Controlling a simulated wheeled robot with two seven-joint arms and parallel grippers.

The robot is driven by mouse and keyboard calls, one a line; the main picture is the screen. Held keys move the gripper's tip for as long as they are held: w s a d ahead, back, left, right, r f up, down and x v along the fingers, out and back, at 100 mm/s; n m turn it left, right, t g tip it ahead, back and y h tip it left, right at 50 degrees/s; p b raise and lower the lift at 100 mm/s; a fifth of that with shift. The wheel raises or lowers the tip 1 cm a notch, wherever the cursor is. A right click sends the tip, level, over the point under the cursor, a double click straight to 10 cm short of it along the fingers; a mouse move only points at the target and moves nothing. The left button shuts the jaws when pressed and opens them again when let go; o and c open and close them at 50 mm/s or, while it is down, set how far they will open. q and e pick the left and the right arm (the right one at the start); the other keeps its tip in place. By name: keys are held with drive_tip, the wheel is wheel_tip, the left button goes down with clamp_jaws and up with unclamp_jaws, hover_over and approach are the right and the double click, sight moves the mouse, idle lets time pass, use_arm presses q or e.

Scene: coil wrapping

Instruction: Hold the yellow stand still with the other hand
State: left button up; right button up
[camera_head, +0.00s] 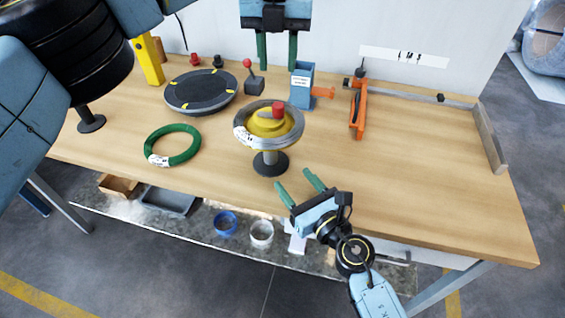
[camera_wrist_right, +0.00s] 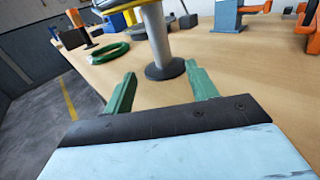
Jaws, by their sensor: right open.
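The yellow stand (camera_head: 262,125) is upright on the table, with a grey post, a round dark base and a red knob (camera_head: 278,108) on top. A grey wire coil (camera_head: 296,130) with a white label lies around its yellow top. In the right wrist view, the stand's post (camera_wrist_right: 155,35) and base rise beyond the fingertips; its top is cut off. My right gripper (camera_head: 292,179) is open and empty, in front of the stand at the table's front edge, apart from it. My left gripper (camera_head: 277,68) is open, fingers down, behind and above the stand.
A green coil (camera_head: 172,146) and a dark round turntable (camera_head: 200,90) lie to the left. A red-knobbed lever (camera_head: 254,82), a blue-grey holder (camera_head: 302,86) and an orange tool (camera_head: 358,110) stand behind. The table's right part is clear.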

sight(274, 155)
drive_tip(key=x, duration=1.1)
drive_tip(key=shift+d, duration=0.1)
clamp_jaws()
idle(0.9)
